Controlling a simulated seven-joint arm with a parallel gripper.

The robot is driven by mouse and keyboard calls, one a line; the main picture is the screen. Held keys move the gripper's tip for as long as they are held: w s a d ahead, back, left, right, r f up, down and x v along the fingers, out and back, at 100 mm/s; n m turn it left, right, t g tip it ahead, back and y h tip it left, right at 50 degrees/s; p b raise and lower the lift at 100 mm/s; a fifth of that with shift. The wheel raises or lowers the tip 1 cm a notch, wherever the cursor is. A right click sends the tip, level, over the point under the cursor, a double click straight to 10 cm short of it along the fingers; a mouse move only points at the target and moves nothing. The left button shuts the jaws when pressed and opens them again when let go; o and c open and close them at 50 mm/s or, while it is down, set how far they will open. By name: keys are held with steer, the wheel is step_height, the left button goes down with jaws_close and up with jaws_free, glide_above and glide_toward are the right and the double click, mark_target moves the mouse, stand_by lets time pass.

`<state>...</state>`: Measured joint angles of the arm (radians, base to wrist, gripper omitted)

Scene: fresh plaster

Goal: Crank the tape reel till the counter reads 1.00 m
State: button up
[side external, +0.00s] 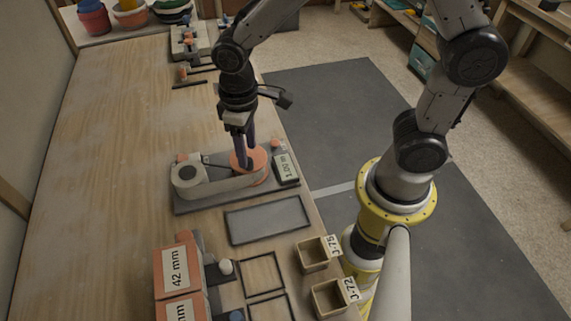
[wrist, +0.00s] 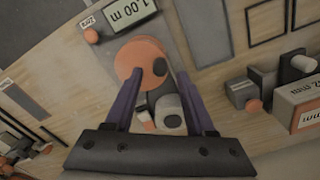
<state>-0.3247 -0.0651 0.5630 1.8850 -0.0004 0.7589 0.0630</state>
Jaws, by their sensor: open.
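The tape reel (side external: 258,165) is an orange disc on a grey base plate (side external: 195,207); it also shows in the wrist view (wrist: 128,57), with a darker orange knob (wrist: 160,67) near its edge. A pale tape runs from a white roll (side external: 187,176) to the reel. My gripper (side external: 243,163) is down at the reel, open. In the wrist view its two purple fingers (wrist: 158,76) stand either side of the knob with visible gaps.
An orange button by the word Zero (wrist: 91,35) sits beside the counter. A grey tray (side external: 268,238) lies in front of the base plate. Orange boxes (side external: 172,270) marked in mm and two small labelled bins (side external: 312,254) stand nearer. The table's left side is clear.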

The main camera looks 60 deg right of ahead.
steer(key=shift+r, duration=2.3)
steer(key=shift+w+d+r, duration=0.1)
steer(key=shift+d+r, duration=0.05)
steer(key=shift+d, duration=0.1)
steer(key=s+d+r+m+t, duration=0.2)
steer(key=s+d+r+t, duration=0.2)
steer(key=d+r, duration=0.45)
steer(key=s+d+r+m+t, duration=0.1)
steer(key=s, duration=0.9)
steer(key=shift+s+d+r+t, duration=0.15)
steer(key=shift+r+t, duration=0.15)
